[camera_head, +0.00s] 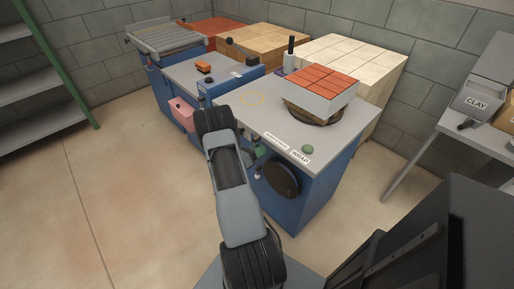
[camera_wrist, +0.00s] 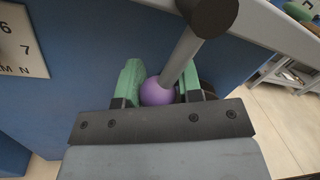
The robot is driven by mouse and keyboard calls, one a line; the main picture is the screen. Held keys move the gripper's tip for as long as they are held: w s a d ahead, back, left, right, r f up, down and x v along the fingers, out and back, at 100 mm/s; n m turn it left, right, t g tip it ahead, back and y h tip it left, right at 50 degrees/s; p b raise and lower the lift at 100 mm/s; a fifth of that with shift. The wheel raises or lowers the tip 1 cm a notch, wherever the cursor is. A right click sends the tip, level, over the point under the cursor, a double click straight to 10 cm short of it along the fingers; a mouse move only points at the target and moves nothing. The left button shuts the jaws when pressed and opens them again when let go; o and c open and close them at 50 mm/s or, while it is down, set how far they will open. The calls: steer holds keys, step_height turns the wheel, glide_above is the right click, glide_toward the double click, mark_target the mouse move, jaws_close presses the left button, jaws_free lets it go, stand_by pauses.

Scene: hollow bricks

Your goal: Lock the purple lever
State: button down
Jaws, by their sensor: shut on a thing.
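The purple lever shows in the wrist view as a round purple knob (camera_wrist: 157,93) on a grey rod. The rod runs up and right to a dark cylindrical pivot (camera_wrist: 208,14) at the top edge. My gripper (camera_wrist: 160,82) has its two green fingers on either side of the knob and is shut on it. In the head view my gripper (camera_head: 257,152) is at the front of the blue machine (camera_head: 313,195), below its grey top. There the lever is mostly hidden by my arm, and I cannot make out its knob.
A pale marked plate (camera_wrist: 20,42) is at left in the wrist view. Floor at left is clear.

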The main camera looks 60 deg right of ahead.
steer(key=shift+r+n, duration=0.25)
steer(key=shift+n, duration=0.25)
steer(key=c, duration=1)
jaws_free()
steer(key=shift+o, duration=1.1)
steer(key=shift+s+f, duration=0.15)
steer(key=shift+a, duration=0.15)
steer(key=v, duration=1.3)
steer(key=shift+a+f, duration=0.15)
steer(key=shift+a, duration=0.15)
